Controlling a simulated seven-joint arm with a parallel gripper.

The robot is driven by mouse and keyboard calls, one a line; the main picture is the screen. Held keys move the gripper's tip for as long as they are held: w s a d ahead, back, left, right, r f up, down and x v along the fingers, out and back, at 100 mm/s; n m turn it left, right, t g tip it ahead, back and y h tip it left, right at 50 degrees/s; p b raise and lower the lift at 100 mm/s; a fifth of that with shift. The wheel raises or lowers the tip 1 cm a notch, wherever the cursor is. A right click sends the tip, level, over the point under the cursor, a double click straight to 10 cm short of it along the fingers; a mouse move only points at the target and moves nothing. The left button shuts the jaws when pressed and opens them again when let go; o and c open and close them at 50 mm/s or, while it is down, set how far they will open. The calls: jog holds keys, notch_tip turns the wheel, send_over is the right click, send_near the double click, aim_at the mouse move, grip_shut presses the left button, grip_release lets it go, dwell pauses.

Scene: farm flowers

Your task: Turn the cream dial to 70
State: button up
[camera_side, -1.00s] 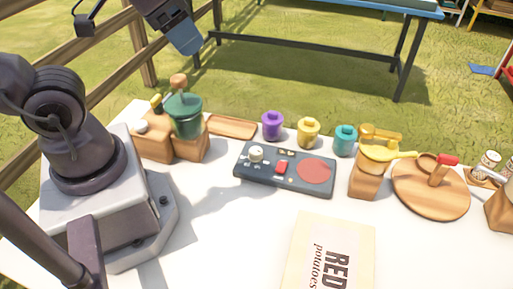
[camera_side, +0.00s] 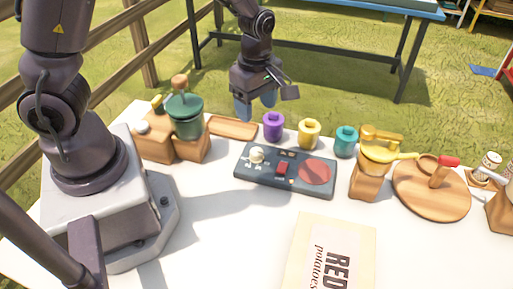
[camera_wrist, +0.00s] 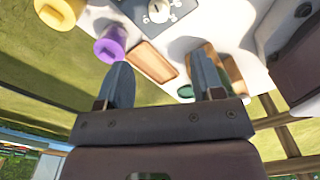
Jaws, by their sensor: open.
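The cream dial (camera_side: 257,154) sits on the left part of a dark grey panel (camera_side: 247,178) on the white table. The panel also has a red switch (camera_side: 283,168) and a round red disc (camera_side: 314,172). In the wrist view the cream dial (camera_wrist: 159,10) shows at the top, on the panel's edge. My gripper (camera_side: 257,106) is above and behind the panel in the side view, pointing down. Its two blue-grey fingers are apart with nothing between them, as the wrist view (camera_wrist: 166,84) also shows. It is clear of the dial.
Purple (camera_side: 273,127), yellow (camera_side: 309,133) and teal (camera_side: 346,141) knobbed pots stand behind the panel. A wooden tray (camera_side: 233,128) and a green pot (camera_side: 185,118) are to its left. A yellow pan (camera_side: 381,152) stands right, and a potato box (camera_side: 330,255) in front.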

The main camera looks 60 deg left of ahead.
aim_at(257, 151)
jog(key=shift+n, duration=0.6)
notch_tip(257, 151, down, 13)
jog(key=c, duration=0.9)
